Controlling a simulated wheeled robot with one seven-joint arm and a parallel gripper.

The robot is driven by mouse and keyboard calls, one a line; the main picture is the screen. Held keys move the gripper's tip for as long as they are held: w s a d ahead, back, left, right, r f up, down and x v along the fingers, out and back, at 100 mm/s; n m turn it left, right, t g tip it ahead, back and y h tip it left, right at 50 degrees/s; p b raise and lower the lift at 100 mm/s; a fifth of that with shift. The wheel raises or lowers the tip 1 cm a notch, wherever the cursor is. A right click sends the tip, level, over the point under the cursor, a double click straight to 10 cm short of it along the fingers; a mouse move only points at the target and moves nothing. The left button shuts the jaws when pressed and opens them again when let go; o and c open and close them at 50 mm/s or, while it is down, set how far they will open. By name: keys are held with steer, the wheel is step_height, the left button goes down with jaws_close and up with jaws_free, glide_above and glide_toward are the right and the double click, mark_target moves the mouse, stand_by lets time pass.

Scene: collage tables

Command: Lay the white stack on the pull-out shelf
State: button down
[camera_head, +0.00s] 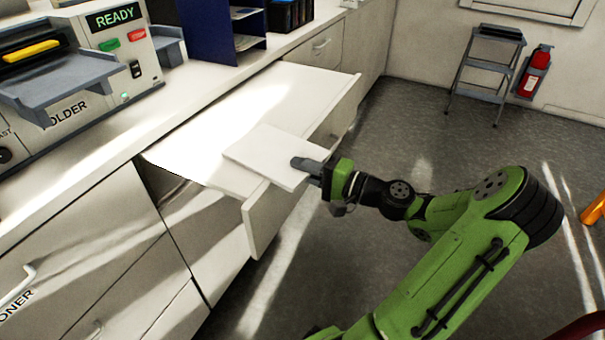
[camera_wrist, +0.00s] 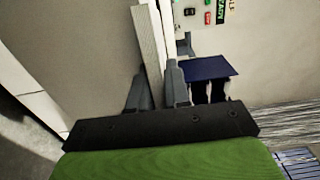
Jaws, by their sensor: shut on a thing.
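The white stack (camera_head: 268,155) is a thin flat block of paper, roughly level. My gripper (camera_head: 307,168) is shut on its near right edge; in the wrist view my gripper (camera_wrist: 158,85) has its two grey fingers on either side of the stack (camera_wrist: 148,40). The pull-out shelf (camera_head: 285,92) is a white flat surface drawn out from under the counter. The stack is over the shelf's front part, and its gripped end sticks out past the front edge. I cannot tell whether the stack touches the shelf.
The counter (camera_head: 95,160) carries a folder machine (camera_head: 90,85) with a READY display and a dark blue rack (camera_head: 210,30). A grey step stool (camera_head: 485,70) and a fire extinguisher (camera_head: 535,72) are at the back right. The grey floor is open.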

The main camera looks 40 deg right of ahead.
steer(key=shift+r, duration=0.15)
steer(key=c, duration=1.1)
jaws_free()
